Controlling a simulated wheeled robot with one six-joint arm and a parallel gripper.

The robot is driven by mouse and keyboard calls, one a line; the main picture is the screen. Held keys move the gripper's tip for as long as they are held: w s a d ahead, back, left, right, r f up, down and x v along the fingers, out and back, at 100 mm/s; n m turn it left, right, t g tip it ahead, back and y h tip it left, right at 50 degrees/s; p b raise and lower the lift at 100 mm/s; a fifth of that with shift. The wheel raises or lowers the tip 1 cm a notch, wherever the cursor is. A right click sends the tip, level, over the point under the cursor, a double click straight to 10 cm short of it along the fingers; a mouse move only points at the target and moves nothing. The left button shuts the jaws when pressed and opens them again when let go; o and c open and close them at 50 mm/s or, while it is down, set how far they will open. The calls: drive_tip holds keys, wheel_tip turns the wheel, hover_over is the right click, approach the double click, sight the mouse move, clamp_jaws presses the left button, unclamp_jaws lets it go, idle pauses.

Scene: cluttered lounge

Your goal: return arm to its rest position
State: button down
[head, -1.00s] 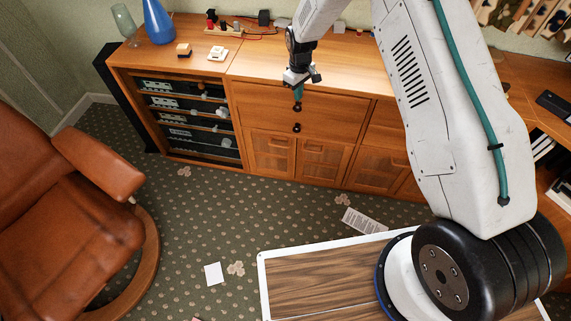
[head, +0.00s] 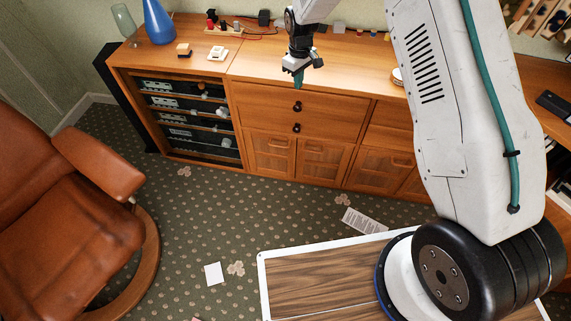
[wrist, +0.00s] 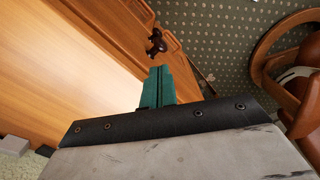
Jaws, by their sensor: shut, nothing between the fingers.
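My gripper (head: 298,80) is in the head view, in front of the upper edge of the wooden sideboard (head: 250,66). Its teal fingers point down and are together, with nothing between them. In the wrist view the shut teal fingers (wrist: 157,86) show at the middle, with a dark drawer knob (wrist: 156,42) just beyond their tips. The fingers look apart from the knob. My arm comes in from the right side of the head view, bent above the sideboard.
A blue vase (head: 158,22) and a green glass (head: 124,20) stand at the sideboard's left end. Small items and cables lie along its back. A brown leather armchair (head: 60,215) stands at left. A paper sheet (head: 214,273) lies on the open carpet.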

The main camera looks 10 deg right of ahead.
drive_tip(key=shift+r, duration=0.55)
drive_tip(key=s+d+r+m, duration=0.2)
drive_tip(key=s+r, duration=0.8)
drive_tip(key=s, duration=0.5)
drive_tip(key=s+d+r+m+t, duration=0.1)
drive_tip(key=s+d+r+m, duration=0.2)
drive_tip(key=s+r, duration=0.7)
drive_tip(key=s+d+r+m, duration=0.3)
drive_tip(key=s+r, duration=0.7)
drive_tip(key=s, duration=1.2)
drive_tip(key=shift+d, duration=1.35)
drive_tip(key=shift+r, duration=0.1)
